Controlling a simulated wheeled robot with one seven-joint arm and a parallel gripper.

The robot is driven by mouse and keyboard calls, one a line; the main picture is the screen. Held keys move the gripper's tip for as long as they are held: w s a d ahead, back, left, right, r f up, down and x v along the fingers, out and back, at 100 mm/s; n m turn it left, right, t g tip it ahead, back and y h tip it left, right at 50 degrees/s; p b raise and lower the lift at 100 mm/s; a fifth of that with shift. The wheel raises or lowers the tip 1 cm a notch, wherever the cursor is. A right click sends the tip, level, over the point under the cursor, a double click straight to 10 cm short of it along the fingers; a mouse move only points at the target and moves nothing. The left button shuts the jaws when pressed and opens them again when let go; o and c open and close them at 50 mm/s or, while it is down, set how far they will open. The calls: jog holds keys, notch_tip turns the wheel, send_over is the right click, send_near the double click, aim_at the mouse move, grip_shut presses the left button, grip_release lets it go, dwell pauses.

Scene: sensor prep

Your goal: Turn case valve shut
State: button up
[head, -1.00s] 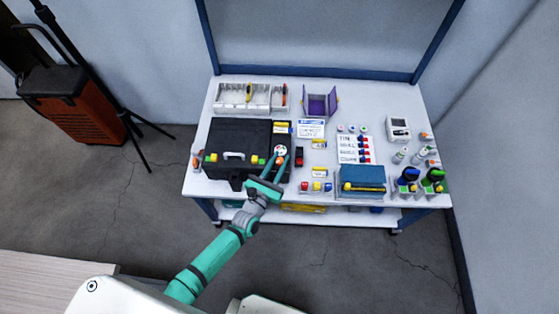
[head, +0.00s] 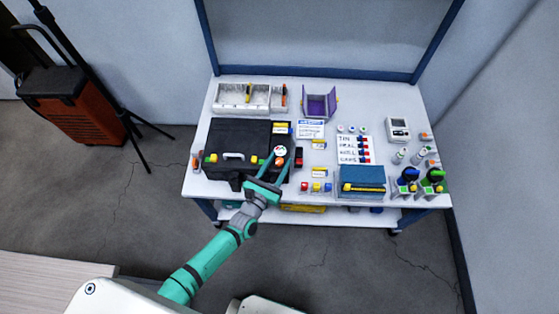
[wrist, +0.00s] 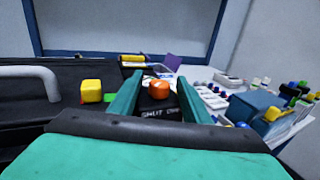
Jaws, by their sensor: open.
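The black case (head: 225,135) lies closed at the left of the workbench, with a grey handle and yellow latches on its front. An orange knob (wrist: 159,89), which looks like the case valve, sits near the case's right front; it also shows in the head view (head: 280,162). Lettering below it in the wrist view begins with "SHUT" and is partly hidden. My gripper (head: 279,153) is open, with its two teal fingers on either side of the knob. In the wrist view the knob stands between the fingers (wrist: 159,92), with gaps at both sides. I cannot tell whether either finger touches it.
A blue box (head: 361,178) stands on the workbench (head: 310,205) to the right. A purple holder (head: 319,105) and a white tray (head: 240,97) are at the back. Small coloured parts and a label card (head: 354,150) lie in the middle. A yellow latch (wrist: 91,91) is left of my fingers.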

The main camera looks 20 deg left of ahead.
jog(key=s+a, duration=0.1)
jog(key=s, duration=0.9)
jog(key=shift+a, duration=0.1)
jog(key=s+a+f+n+g+y, duration=0.1)
jog(key=s+f+n+g+y, duration=0.1)
jog(key=s+n, duration=0.35)
jog(key=s+a+f+n+g+y, duration=0.1)
jog(key=s+f+n+g, duration=0.15)
jog(key=s+n, duration=0.35)
jog(key=s+d+n+g, duration=0.2)
jog(key=s+d+n, duration=0.45)
jog(key=s, duration=0.25)
jog(key=s+d+r+n+t+h, duration=0.2)
jog(key=s+d+r+n, duration=0.2)
jog(key=d+r+n, duration=0.5)
jog(key=d+r+n+t+y, duration=0.1)
jog(key=d+r+n, duration=0.3)
jog(key=r+n, duration=0.6)
jog(key=shift+w+r+t, duration=0.15)
jog(key=shift+w+t, duration=0.15)
jog(key=shift+t, duration=0.25)
